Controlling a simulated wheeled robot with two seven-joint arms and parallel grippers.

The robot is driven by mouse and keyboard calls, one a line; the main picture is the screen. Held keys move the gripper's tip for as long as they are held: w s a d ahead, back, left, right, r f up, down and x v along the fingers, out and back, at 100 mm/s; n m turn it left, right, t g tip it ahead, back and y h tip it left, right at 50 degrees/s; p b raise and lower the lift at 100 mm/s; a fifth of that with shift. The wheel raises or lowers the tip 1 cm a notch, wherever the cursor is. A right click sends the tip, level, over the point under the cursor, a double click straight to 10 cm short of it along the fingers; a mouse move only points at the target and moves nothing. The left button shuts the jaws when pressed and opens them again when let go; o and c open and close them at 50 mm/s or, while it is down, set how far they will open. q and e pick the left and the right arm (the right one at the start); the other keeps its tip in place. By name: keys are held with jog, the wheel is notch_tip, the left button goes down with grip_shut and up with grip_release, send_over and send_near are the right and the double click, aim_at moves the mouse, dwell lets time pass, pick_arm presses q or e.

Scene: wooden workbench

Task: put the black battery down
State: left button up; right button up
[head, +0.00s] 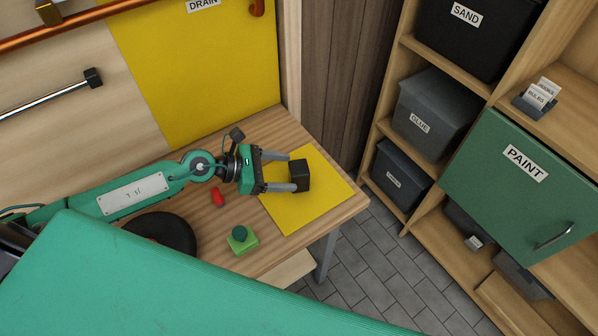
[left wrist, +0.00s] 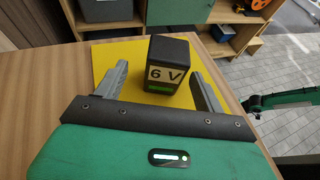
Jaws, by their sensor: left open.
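The black battery (head: 299,175) stands on the yellow mat (head: 318,204) on the workbench. In the left wrist view the battery (left wrist: 169,72) is upright, with a "6 V" label and a green strip on its near face. The yellow mat (left wrist: 118,52) shows around it. My left gripper (head: 296,171) is open, its fingers to either side of the battery. In the left wrist view the fingers of my left gripper (left wrist: 165,85) show gaps to the battery on both sides. My right gripper is not in view.
A red object (head: 218,198) and a green block with a dark knob (head: 241,240) lie on the workbench (head: 283,133) near my left gripper. A dark round object (head: 163,232) lies beside my arm. Shelves with bins (head: 431,110) stand to the right.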

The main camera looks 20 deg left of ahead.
aim_at(306, 175)
pick_arm(q)
jog(key=shift+w+d+f, duration=0.15)
jog(key=shift+w+d, duration=0.1)
jog(key=shift+d, duration=0.2)
jog(key=shift+w+d+f+p, duration=0.1)
jog(key=shift+d+p, duration=0.35)
jog(key=shift+d, duration=0.1)
jog(key=p+x, duration=0.1)
jog(key=x, duration=0.2)
jog(key=shift+d, duration=0.15)
jog(key=shift+w+d+f, duration=0.1)
jog(key=shift+d+f, duration=0.2)
jog(key=shift+d, duration=0.05)
jog(key=c, duration=1.3)
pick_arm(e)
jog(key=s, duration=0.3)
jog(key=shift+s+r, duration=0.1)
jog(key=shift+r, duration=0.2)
